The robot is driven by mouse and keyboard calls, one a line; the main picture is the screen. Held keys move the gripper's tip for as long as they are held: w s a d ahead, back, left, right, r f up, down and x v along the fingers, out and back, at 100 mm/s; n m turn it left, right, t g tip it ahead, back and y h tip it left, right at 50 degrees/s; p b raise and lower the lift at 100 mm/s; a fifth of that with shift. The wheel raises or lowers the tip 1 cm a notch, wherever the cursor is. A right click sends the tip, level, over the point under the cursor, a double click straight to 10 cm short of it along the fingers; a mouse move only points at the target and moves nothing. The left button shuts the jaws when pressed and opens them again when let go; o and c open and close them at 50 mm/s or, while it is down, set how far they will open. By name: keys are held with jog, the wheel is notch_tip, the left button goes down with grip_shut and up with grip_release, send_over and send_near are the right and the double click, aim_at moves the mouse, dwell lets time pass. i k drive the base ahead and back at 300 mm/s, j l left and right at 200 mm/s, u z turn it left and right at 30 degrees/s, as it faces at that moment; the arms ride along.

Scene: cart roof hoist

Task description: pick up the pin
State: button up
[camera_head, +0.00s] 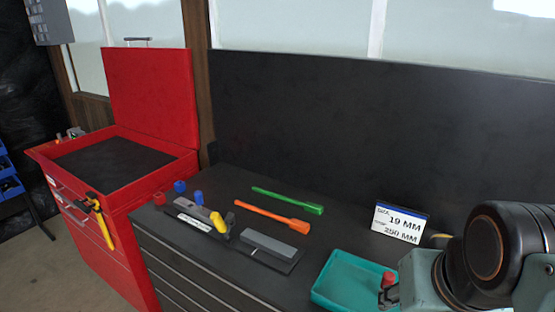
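No single pin stands out for certain. Small capped pieces stand near a grey block holder on the dark cabinet top: a red one (159,198), a blue one (180,187), another blue one (198,197) and a yellow one (218,221). A red piece (388,279) shows at the right edge of the teal tray (336,287), partly against my arm. My arm fills the lower right corner.
A green tool (288,201) and an orange tool (272,216) lie behind the dark holder (277,256). A size sign (400,222) stands at the right. An open red tool chest (150,95) is at the left. A black panel (370,140) rises behind.

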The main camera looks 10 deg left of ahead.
aim_at(199, 196)
jog(key=u, duration=1.25)
jog(key=i+j+z, duration=0.2)
jog(key=z, duration=0.3)
jog(key=i+j+z, duration=0.15)
jog(key=z, duration=0.3)
jog(key=i+j+z, duration=0.1)
jog(key=j, duration=0.3)
jog(key=i+j+z, duration=0.15)
jog(key=j, duration=0.25)
jog(key=j+u, duration=0.25)
jog(key=j, duration=0.35)
jog(key=i+j+z, duration=0.1)
jog(key=i+z, duration=0.15)
